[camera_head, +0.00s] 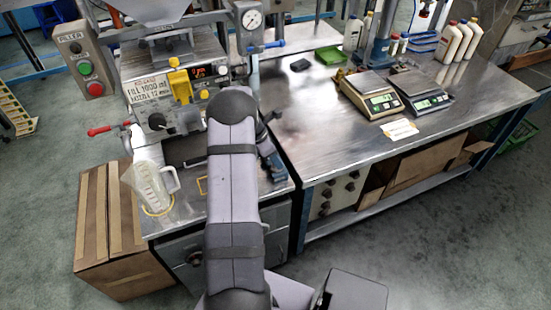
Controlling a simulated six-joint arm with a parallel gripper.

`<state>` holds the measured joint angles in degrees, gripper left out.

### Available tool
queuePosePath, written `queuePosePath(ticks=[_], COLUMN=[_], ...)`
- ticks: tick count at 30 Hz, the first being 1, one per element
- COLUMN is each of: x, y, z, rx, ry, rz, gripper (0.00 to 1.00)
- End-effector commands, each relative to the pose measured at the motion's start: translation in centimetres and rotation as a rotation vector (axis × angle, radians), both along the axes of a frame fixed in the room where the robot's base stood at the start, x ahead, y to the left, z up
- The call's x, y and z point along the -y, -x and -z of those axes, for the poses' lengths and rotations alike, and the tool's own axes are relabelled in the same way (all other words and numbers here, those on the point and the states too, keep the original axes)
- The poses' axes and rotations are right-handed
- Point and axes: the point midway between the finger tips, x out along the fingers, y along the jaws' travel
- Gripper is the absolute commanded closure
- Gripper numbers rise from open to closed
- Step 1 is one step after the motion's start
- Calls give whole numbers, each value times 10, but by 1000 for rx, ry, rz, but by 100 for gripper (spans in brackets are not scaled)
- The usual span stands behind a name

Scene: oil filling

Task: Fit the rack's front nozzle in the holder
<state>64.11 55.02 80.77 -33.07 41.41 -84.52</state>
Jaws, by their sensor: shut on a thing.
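My grey arm reaches up the middle of the picture to the filling machine (205,60). It hides the machine's right front, and I cannot make out my gripper behind it. A dark blue upright piece (268,150) stands just right of my arm at the bench corner. It may be the nozzle rack, but its nozzles are too small or hidden to tell. The machine's label (150,88) reads FILL 1000 ml and a nozzle line that looks like 12. The nozzle holder cannot be told apart.
A clear jug (153,187) stands on the bench's front left. A red-handled lever (100,131) sticks out left of the machine. A cardboard box (108,235) stands on the floor at left. Two scales (372,92) stand on the steel table (315,115), whose near left is clear.

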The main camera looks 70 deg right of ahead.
Motion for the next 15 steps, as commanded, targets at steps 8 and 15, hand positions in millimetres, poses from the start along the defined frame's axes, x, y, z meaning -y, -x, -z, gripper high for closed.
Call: queuePosePath(ticks=[8, 15], x=[0, 0], y=[0, 0], z=[3, 3], rx=[0, 0], ry=[0, 0], rz=[0, 0], gripper=[62, 62])
